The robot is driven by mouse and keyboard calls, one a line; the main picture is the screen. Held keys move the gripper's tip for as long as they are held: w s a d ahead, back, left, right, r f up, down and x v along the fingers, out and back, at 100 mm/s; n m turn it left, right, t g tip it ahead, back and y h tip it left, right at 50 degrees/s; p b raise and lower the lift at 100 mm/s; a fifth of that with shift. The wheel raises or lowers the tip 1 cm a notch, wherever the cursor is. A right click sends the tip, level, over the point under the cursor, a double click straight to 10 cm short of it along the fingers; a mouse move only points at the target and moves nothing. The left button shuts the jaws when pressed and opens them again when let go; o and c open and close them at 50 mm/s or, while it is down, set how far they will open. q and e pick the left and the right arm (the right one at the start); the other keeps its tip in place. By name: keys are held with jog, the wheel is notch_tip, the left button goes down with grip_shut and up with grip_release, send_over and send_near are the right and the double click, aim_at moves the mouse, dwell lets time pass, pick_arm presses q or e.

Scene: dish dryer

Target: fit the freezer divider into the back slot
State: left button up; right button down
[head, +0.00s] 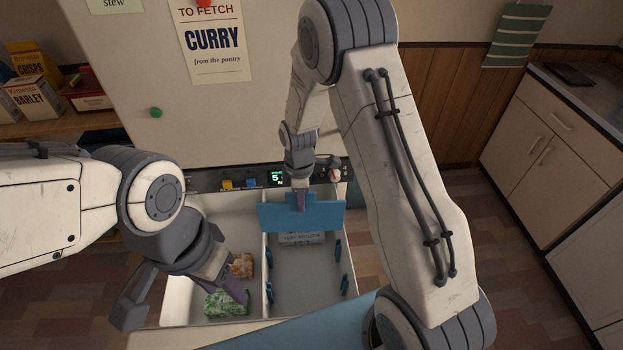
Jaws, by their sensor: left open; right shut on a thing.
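The blue freezer divider (325,216) is held upright, crosswise over the back part of the right compartment (305,300) of the open freezer drawer. My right gripper (301,204) is shut on its upper middle. Blue slot pieces (345,286) line both side walls of that compartment, nearer to me than the divider. The back slot is not clearly visible, and I cannot tell whether the divider's edges touch any slot. My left gripper (238,290) is open, low over the left compartment, close to a green bag (222,304).
A labelled pale package (301,238) lies in the right compartment below the divider. An orange bag (242,265) lies in the left compartment. A control strip with a lit display (277,178) runs behind the drawer.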

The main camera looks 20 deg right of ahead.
jog(key=shift+s+f+n+p, duration=0.15)
jog(key=shift+f+n+p, duration=0.05)
jog(key=shift+f, duration=0.3)
jog(key=shift+s+f+n+p, duration=0.15)
jog(key=shift+f+n, duration=0.05)
jog(key=shift+f, duration=0.3)
notch_tip(320, 180, down, 6)
jog(key=b, duration=0.3)
jog(key=shift+r+b, duration=0.1)
jog(key=shift+b, duration=0.25)
jog(key=shift+p, duration=0.35)
dwell(1.1)
